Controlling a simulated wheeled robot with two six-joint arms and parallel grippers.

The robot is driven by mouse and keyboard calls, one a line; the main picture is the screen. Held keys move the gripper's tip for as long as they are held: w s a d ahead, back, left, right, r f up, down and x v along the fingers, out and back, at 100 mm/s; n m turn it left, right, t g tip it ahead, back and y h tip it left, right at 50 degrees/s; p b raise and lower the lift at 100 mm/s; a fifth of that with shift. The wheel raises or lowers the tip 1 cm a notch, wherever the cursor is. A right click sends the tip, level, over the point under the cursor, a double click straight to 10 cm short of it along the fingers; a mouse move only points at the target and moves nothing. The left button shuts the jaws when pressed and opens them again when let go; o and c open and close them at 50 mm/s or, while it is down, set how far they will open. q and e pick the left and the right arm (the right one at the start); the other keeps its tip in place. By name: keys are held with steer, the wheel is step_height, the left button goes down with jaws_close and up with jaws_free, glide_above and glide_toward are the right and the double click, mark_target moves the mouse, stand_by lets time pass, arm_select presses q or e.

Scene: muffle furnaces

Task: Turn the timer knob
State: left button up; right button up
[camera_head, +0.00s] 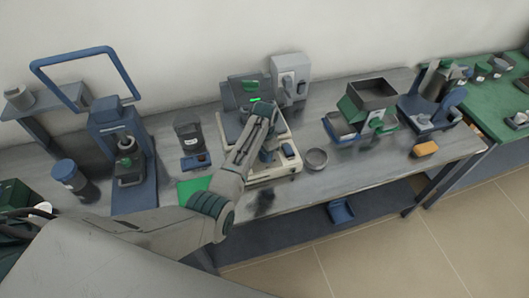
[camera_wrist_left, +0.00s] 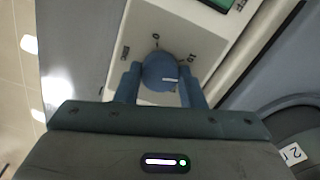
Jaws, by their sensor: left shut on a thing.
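In the left wrist view, the blue round timer knob (camera_wrist_left: 162,70) sits on a white panel (camera_wrist_left: 190,35) with markings around it, among them a 0 and what looks like a 10. A pale pointer line shows on the knob's face. My left gripper (camera_wrist_left: 161,88) has one finger on each side of the knob and is shut on it. In the head view, my left arm reaches over the pale-based device (camera_head: 272,175) with a lit green display (camera_head: 256,99). My right gripper is out of view.
A blue press-like stand (camera_head: 130,165) and a dark container (camera_head: 188,130) stand left of the device. A round grey bowl (camera_head: 317,158), a green-and-grey hopper (camera_head: 373,98) and an orange block (camera_head: 425,149) are to the right. Bare tabletop (camera_head: 350,175) lies near the front right.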

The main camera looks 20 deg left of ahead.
arm_select(q)
steer(key=m, duration=0.5)
steer(key=shift+m, duration=0.3)
steer(key=m, duration=0.4)
steer(key=shift+r, duration=0.1)
steer(key=shift+m, duration=0.4)
steer(key=o, duration=1)
